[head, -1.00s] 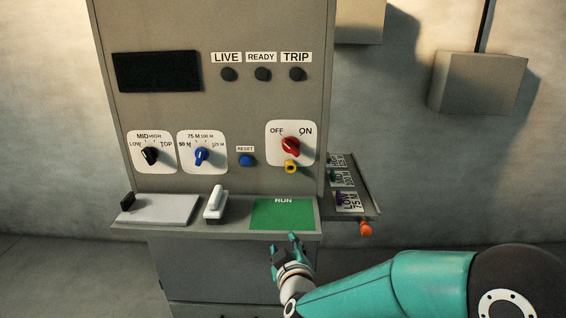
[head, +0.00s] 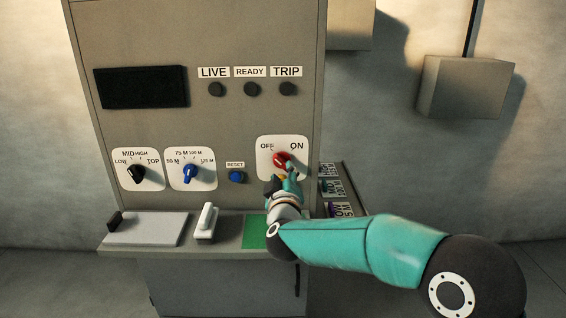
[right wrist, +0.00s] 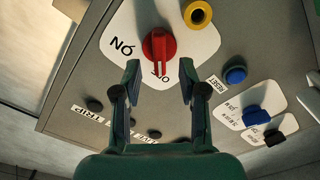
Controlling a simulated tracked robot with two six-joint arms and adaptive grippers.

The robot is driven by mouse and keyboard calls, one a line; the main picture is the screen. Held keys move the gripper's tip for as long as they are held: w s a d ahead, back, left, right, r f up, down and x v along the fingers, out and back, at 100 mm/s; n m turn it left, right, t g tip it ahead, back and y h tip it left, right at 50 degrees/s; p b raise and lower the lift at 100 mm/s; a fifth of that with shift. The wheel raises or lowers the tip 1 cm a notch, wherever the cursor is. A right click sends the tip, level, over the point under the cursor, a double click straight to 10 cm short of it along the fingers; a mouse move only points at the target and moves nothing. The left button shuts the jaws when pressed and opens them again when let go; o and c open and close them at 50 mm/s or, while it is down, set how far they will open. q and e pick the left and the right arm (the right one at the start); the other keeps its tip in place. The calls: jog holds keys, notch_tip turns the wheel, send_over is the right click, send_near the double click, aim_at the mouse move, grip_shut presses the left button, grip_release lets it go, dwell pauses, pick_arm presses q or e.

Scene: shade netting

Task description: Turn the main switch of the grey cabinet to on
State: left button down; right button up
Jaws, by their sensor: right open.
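The grey cabinet (head: 230,40) fills the middle of the head view. Its red main switch (head: 282,160) sits on a white plate marked OFF and ON; the gripper partly covers it. In the right wrist view the red switch (right wrist: 158,45) shows clearly, picture turned over, its raised grip lined up with the OFF label. My right gripper (head: 284,180) is at the switch plate, just below the knob. In the wrist view its two fingers (right wrist: 160,80) are open, empty and apart from the knob, one either side of its line. My left gripper is not in view.
A yellow ring (right wrist: 198,14) is beside the switch on the plate. The blue reset button (head: 237,177), blue dial (head: 189,174) and black dial (head: 136,174) are to the left. A ledge (head: 228,238) juts out below, with a white lever (head: 206,221). The lamps above are dark.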

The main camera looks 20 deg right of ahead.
aim_at(282, 167)
jog(key=shift+p+x, duration=0.5)
jog(key=shift+x, duration=1.95)
jog(key=shift+a, duration=0.1)
grip_shut()
